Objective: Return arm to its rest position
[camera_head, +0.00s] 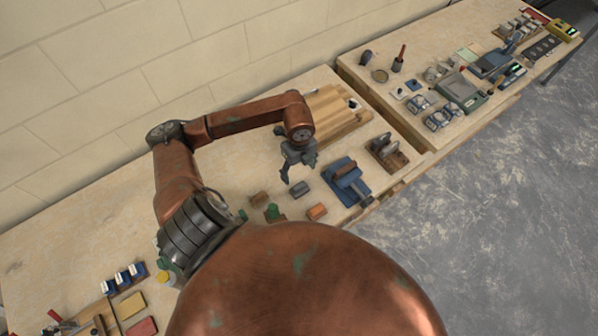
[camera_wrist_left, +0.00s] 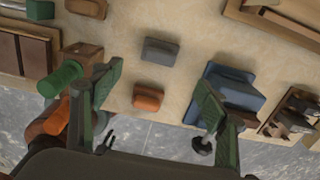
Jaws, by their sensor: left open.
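My left gripper (camera_head: 296,172) hangs above the near workbench (camera_head: 120,205) at the end of my copper-coloured left arm. It is open and empty, with its two green-grey fingers (camera_wrist_left: 155,108) apart in the left wrist view. Below and near it lie a grey block (camera_head: 300,189), an orange block (camera_head: 317,211) and a brown block (camera_head: 259,198). The grey block also shows in the left wrist view (camera_wrist_left: 160,51), as does the orange block (camera_wrist_left: 148,97). My right gripper is in neither view.
A blue tool (camera_head: 346,180) and a brown-based device (camera_head: 386,153) stand right of the gripper. A wooden block stack (camera_head: 325,112) is behind it. A green piece (camera_head: 272,212) lies near my body. A second bench (camera_head: 430,95) holds several tools.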

